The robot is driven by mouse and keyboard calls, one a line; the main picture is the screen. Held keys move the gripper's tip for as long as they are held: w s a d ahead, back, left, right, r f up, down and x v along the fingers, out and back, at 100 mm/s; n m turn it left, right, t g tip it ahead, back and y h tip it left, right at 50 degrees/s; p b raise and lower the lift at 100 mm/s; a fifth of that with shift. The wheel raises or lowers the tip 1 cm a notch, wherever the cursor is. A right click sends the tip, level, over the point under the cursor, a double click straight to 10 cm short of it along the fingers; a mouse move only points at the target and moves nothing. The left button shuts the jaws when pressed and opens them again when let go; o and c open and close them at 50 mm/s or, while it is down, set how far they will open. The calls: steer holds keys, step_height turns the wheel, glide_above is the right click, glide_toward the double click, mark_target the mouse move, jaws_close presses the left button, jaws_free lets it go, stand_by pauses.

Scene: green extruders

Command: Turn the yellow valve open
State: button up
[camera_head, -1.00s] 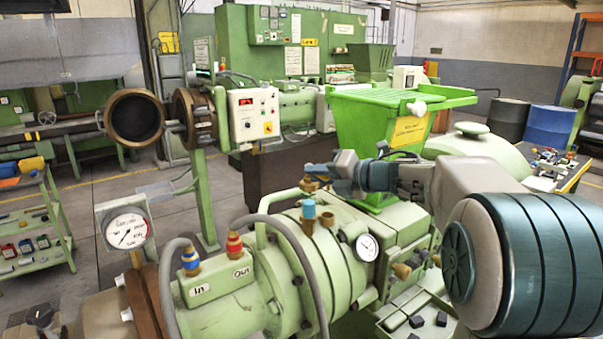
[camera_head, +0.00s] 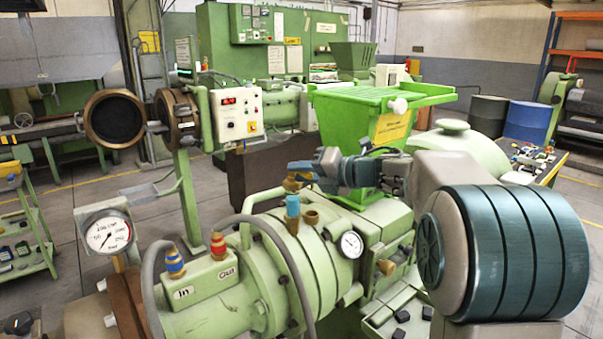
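The brass-yellow fitting (camera_head: 292,184) on top of the green extruder barrel (camera_head: 300,240) looks like the yellow valve, though its handle is small and partly unclear. My gripper (camera_head: 304,169) is at the fitting, just above and right of it, with its blue-grey fingers pointing left. The fingers overlap the fitting in the picture. I cannot tell whether they touch it or whether they are open or shut. A blue-topped fitting (camera_head: 292,207) stands just below, beside a brass cup-shaped one (camera_head: 311,217).
A green hopper (camera_head: 365,130) stands behind my arm. Grey hoses arch over the barrel near the In and Out fittings (camera_head: 218,246). A large dial gauge (camera_head: 107,234) is at left, and a small gauge (camera_head: 351,244) is on the barrel.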

steer(key=b+v, duration=0.4)
steer(key=v, duration=0.9)
steer(key=shift+d+r, duration=0.15)
steer(key=shift+d, duration=0.1)
steer(key=shift+s, duration=0.1)
